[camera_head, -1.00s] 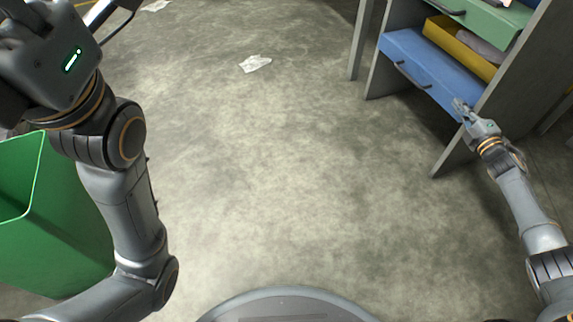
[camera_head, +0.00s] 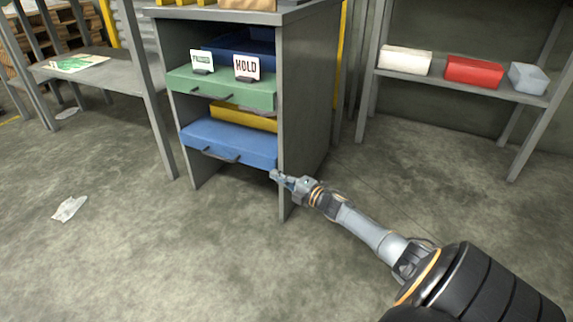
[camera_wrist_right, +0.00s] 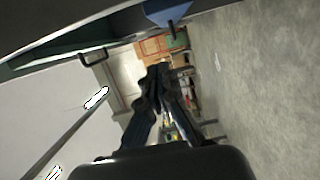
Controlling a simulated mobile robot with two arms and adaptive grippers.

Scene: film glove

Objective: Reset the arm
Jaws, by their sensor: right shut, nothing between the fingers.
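My right arm reaches in from the lower right of the head view. Its right gripper (camera_head: 284,179) is shut and empty, close to the lower right corner of the blue drawer (camera_head: 228,143) on the grey cabinet (camera_head: 306,95). I cannot tell whether it touches the cabinet. In the right wrist view the shut dark fingers (camera_wrist_right: 160,88) point toward the room, with nothing between them. My left gripper is not in the head view.
A green drawer (camera_head: 221,89) with a HOLD card (camera_head: 246,67) sits above a yellow drawer (camera_head: 244,116).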

